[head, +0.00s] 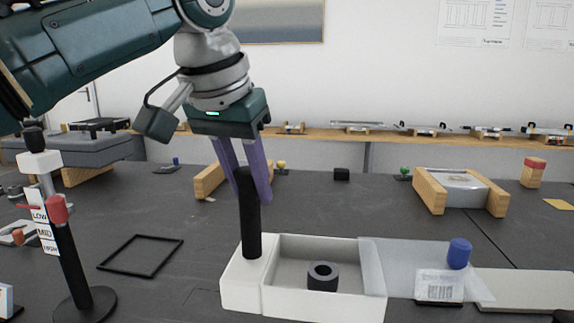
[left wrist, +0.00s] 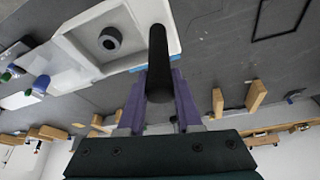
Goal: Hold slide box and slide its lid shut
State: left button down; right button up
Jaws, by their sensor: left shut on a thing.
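The white slide box (head: 325,303) stands on the dark table at the front centre, its compartment open. A dark ring-shaped part (head: 322,277) lies inside. A black upright post handle (head: 250,225) rises from the box's left end. The translucent lid (head: 408,258) is slid out to the right, with a blue knob (head: 459,253) and a barcode label. My left gripper (head: 250,185) is shut on the top of the black post from above. The left wrist view also shows the post (left wrist: 158,60) between its fingers and the box (left wrist: 95,70). My right gripper is out of view.
A pale flat rail (head: 530,290) lies right of the box. A black square frame (head: 141,256) lies to the left, near a stand (head: 72,260) with LOW and MID labels. Wooden blocks (head: 430,190) hold a clear piece at the back right.

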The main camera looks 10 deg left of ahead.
aim_at(251, 255)
pick_arm(q)
jog(key=shift+f+b, duration=0.9)
jog(key=shift+f, duration=2.45)
jog(key=shift+f+b, duration=1.05)
jog(key=shift+f, duration=2)
jog(key=shift+a+f, duration=0.1)
jog(key=shift+f, duration=0.2)
